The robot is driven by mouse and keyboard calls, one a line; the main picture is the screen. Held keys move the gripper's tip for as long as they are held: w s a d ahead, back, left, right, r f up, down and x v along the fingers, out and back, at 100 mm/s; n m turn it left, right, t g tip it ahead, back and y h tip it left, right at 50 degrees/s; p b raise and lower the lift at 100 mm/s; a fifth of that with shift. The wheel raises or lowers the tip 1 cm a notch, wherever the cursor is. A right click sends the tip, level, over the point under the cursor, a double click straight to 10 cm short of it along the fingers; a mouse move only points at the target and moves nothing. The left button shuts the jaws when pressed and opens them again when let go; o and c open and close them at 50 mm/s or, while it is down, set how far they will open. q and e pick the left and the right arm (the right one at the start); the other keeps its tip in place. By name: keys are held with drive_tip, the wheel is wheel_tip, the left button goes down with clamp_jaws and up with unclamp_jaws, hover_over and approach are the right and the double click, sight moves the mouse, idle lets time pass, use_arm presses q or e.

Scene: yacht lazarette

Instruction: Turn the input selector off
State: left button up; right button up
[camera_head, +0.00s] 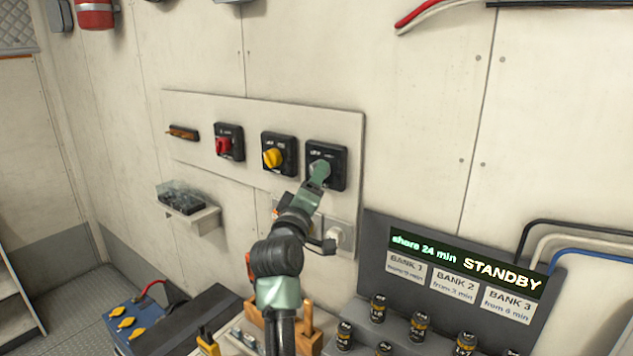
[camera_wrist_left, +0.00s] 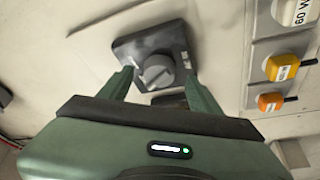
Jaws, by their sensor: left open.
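A grey rotary knob (camera_wrist_left: 157,71) sits on a square black plate (camera_wrist_left: 125,48). In the head view this is the rightmost switch (camera_head: 338,155) on the pale wall panel (camera_head: 240,105). Its label is too small to read. My left gripper (camera_head: 319,172) is in front of it and hides most of the knob. In the left wrist view my left gripper (camera_wrist_left: 158,84) is open, with one finger on each side of the knob; I cannot tell whether they touch it. My right gripper is not in view.
To the left on the panel are a yellow knob switch (camera_head: 272,157) and a red knob switch (camera_head: 223,145). A socket plate (camera_head: 346,236) is below. A "STANDBY" display (camera_head: 470,262) stands lower right, with several small cans (camera_head: 419,327). A small shelf (camera_head: 190,217) juts out left.

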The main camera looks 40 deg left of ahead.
use_arm(q)
drive_tip(key=b+v, duration=0.1)
drive_tip(key=v, duration=0.4)
drive_tip(key=shift+s+d, duration=0.1)
drive_tip(key=shift+s, duration=0.1)
idle(0.4)
